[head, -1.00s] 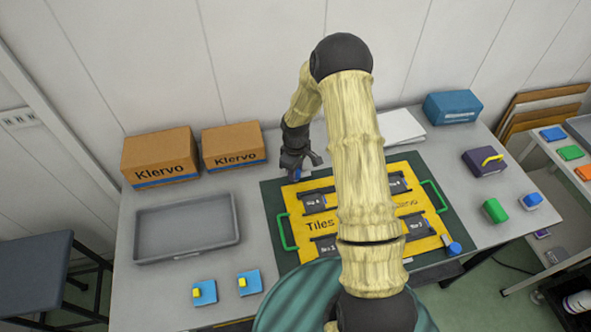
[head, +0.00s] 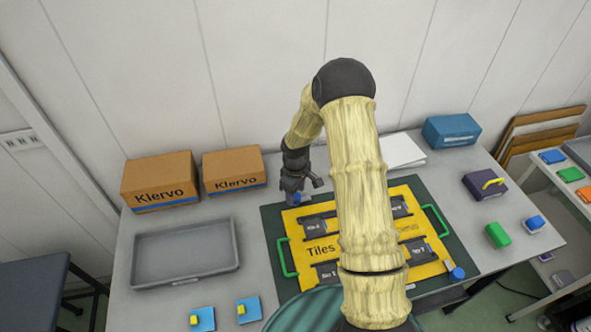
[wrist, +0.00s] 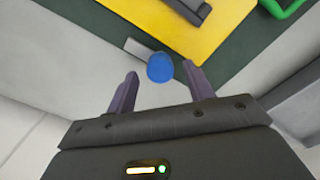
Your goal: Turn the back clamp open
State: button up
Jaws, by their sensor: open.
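The back clamp shows in the wrist view as a round blue knob (wrist: 160,67) with a short grey bar (wrist: 138,49) beside it, near the edge of the dark green mat. My gripper (wrist: 161,80) is open and empty, its two purple fingers pointing toward the knob, one on each side in the picture. Whether they touch it I cannot tell. In the head view my gripper (head: 293,199) is low at the back left corner of the yellow board (head: 290,258) and largely hides the back clamp. Another blue knob (head: 456,273) sits at the board's front right corner.
The board carries dark tile holders and green handles (head: 283,258). Two Klervo boxes (head: 160,182) and a grey tray (head: 185,252) stand left. White paper (head: 400,150), a blue box (head: 451,131) and a purple block (head: 484,186) are right. My arm crosses the board.

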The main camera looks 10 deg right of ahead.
aim_at(296, 197)
notch_tip(296, 197, up, 16)
jog(key=b, duration=0.2)
jog(key=shift+s+r, duration=0.1)
jog(key=shift+r, duration=0.05)
dwell(0.5)
jog(key=s+r+m+t, duration=0.2)
jog(key=s+m, duration=0.7)
jog(key=s, duration=1.1)
jog(key=shift+s+r+t, duration=0.15)
jog(key=shift+r+t, duration=0.15)
jog(key=shift+r, duration=0.2)
